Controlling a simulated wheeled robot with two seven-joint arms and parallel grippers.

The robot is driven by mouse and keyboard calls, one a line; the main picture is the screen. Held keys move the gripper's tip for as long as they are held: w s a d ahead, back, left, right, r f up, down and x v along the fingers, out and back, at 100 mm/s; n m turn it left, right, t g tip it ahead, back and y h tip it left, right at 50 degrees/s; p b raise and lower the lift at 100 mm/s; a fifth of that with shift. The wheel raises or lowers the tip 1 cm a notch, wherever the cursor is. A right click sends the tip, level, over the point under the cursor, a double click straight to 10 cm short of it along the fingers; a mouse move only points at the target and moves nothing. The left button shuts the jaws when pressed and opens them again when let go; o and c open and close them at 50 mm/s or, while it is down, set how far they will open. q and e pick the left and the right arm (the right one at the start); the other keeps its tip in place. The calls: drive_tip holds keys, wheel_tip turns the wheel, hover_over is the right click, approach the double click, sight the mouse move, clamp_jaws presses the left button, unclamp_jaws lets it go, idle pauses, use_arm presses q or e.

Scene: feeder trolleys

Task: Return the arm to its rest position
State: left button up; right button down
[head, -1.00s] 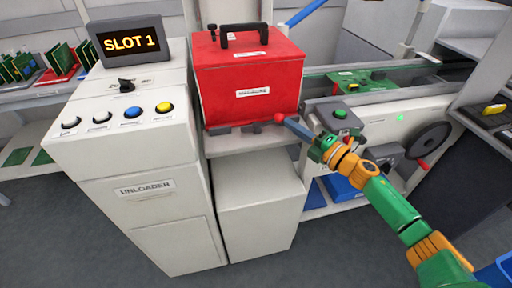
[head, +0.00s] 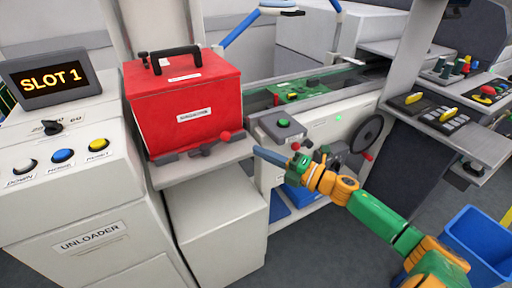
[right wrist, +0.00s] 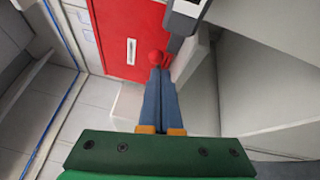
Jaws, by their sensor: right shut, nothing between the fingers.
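My right arm, green and orange, comes in from the lower right in the head view. Its right gripper (head: 272,157) is shut and empty, its blue-grey fingers together, just right of the shelf under the red magazine box. In the right wrist view the closed fingers (right wrist: 160,88) point toward a red knob (right wrist: 157,57) at the box's lower edge; whether they touch it I cannot tell, though the head view shows a gap. The red magazine box (head: 190,112) stands on the unloader's shelf. My left gripper is not in view.
The unloader panel (head: 60,158) with buttons and a "SLOT 1" display (head: 48,82) stands left. A conveyor with a green board (head: 298,92) and a handwheel (head: 366,133) lies behind my arm. A blue bin (head: 478,245) is at lower right. Grey floor shows below the arm.

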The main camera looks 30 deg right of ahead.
drive_tip(key=s+d+f+m+h+p, duration=0.1)
drive_tip(key=d+f+m+h, duration=0.2)
drive_tip(key=f+m, duration=0.15)
drive_tip(key=d+f+m+h+p, duration=0.2)
drive_tip(key=f+m+h, duration=0.15)
drive_tip(key=f, duration=0.25)
drive_tip(key=s+f+m+g+h+p, duration=0.25)
drive_tip(key=s+f+m+g, duration=0.5)
drive_tip(key=f, duration=0.85)
drive_tip(key=s+a+f+m+g, duration=0.2)
drive_tip(key=s+a+f, duration=0.2)
drive_tip(key=s, duration=0.6)
drive_tip(key=s+a+f+m+g+p, duration=0.1)
drive_tip(key=s+a+f+m+g, duration=0.2)
drive_tip(key=s, duration=0.7)
drive_tip(key=s+a+f+m+g+p, duration=0.1)
drive_tip(key=s+a+f+m+g, duration=0.1)
drive_tip(key=s+a+f, duration=0.4)
drive_tip(key=s+g, duration=0.1)
drive_tip(key=s, duration=0.3)
drive_tip(key=shift+s+a+f+y, duration=0.2)
drive_tip(key=shift+s+f+y, duration=0.05)
drive_tip(key=shift+f+y, duration=0.1)
